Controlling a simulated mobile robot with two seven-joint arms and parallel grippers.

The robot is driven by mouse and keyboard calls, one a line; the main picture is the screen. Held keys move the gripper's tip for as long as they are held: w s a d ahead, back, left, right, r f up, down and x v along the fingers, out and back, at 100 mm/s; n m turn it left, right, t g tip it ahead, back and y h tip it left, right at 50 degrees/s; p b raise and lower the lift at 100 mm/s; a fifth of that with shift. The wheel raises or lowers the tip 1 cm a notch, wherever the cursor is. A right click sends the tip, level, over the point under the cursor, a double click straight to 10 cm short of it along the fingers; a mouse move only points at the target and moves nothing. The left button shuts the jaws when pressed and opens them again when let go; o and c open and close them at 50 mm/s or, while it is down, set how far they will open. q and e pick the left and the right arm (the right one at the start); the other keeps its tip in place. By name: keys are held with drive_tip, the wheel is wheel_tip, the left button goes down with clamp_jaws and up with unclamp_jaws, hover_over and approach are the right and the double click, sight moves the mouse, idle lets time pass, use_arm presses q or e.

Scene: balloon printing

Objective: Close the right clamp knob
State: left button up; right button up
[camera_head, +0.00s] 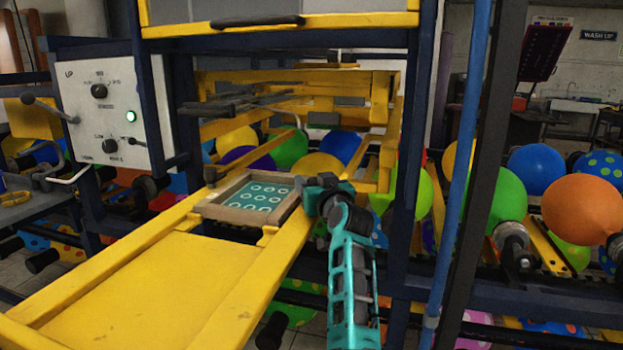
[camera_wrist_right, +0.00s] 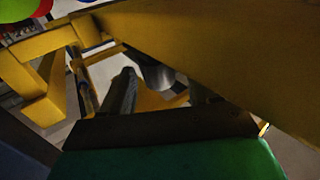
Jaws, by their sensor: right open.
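A wooden screen frame (camera_head: 225,211) with a teal printed sheet (camera_head: 262,197) sits on the yellow machine bed (camera_head: 150,285). A small dark clamp knob (camera_head: 211,176) stands at the frame's far left corner. My right gripper (camera_head: 318,190) is at the frame's right edge, and the right clamp knob is hidden or cannot be told apart from it there. In the right wrist view my open gripper (camera_wrist_right: 163,92) shows dark fingers, with a rounded grey metal part (camera_wrist_right: 155,75) between them. I cannot tell whether they touch it. My left gripper is not in view.
Yellow rails run on both sides of the frame, and a yellow beam (camera_wrist_right: 215,60) passes close by in the right wrist view. A blue post (camera_head: 465,160) stands right of my arm. A control box (camera_head: 105,112) is at left. Balloons (camera_head: 500,200) hang around the machine.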

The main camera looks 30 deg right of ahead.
drive_tip(key=shift+x, duration=0.95)
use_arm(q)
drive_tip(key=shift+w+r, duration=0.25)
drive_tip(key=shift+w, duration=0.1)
use_arm(e)
drive_tip(key=shift+w+d, duration=0.1)
drive_tip(key=shift+w, duration=0.3)
drive_tip(key=shift+c, duration=0.2)
